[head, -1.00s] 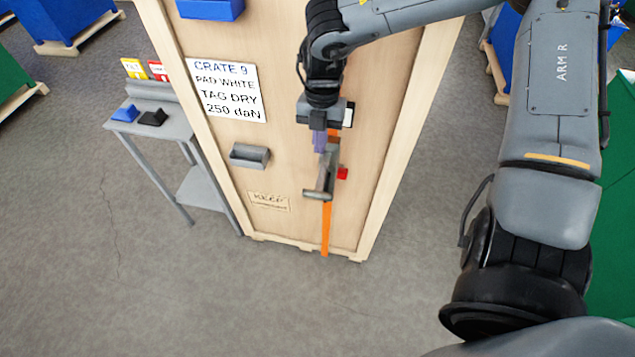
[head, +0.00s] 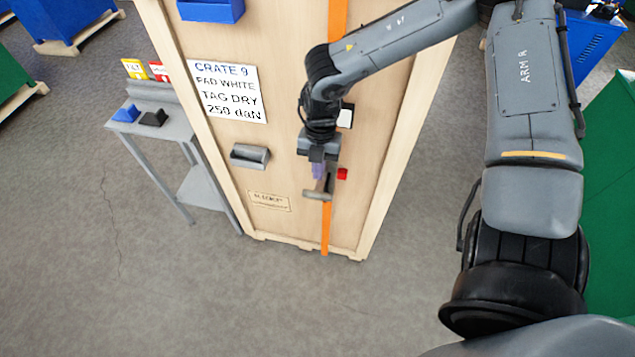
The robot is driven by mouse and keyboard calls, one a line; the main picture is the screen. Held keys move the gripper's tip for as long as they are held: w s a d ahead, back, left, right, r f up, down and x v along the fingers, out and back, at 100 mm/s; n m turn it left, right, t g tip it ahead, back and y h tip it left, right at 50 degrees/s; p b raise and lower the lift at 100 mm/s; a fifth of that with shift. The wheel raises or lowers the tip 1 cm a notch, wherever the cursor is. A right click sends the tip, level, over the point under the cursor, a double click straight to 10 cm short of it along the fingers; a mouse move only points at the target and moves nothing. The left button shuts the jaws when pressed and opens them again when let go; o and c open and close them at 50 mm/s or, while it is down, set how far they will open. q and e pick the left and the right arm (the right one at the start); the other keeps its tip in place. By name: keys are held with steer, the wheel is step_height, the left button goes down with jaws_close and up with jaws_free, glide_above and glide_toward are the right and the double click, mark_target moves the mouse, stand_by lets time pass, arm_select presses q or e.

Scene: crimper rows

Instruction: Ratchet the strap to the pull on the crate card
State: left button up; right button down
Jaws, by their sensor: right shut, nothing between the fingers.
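The crate card (head: 227,91) on the tall wooden crate reads CRATE 9, PAD WHITE, TAG DRY, 250 daN. The orange strap (head: 326,230) runs vertically down the crate's face; its upper part (head: 337,18) shows above my arm. The grey ratchet (head: 318,194) sits on the strap, its upper part hidden behind my gripper. My right gripper (head: 318,174) is shut and empty, pointing down in front of the ratchet, right at its handle; I cannot tell whether it touches. A white pad (head: 346,116) shows beside my wrist. My left gripper is out of view.
A small red part (head: 342,174) sits right of the ratchet. A grey holder (head: 249,156) and a blue bin (head: 211,10) are fixed to the crate. A grey side table (head: 165,128) holds blue and black blocks and yellow and red tags. The floor in front is clear.

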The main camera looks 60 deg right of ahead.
mark_target(317, 193)
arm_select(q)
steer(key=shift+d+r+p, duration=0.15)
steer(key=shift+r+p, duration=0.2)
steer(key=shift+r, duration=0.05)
arm_select(e)
steer(key=shift+s+a+f, duration=0.1)
steer(key=shift+a+f, duration=0.15)
steer(key=shift+f, duration=1.15)
steer(key=shift+a+f, duration=0.2)
steer(key=shift+f, duration=1.2)
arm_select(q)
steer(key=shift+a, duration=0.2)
arm_select(e)
steer(key=shift+f, duration=0.1)
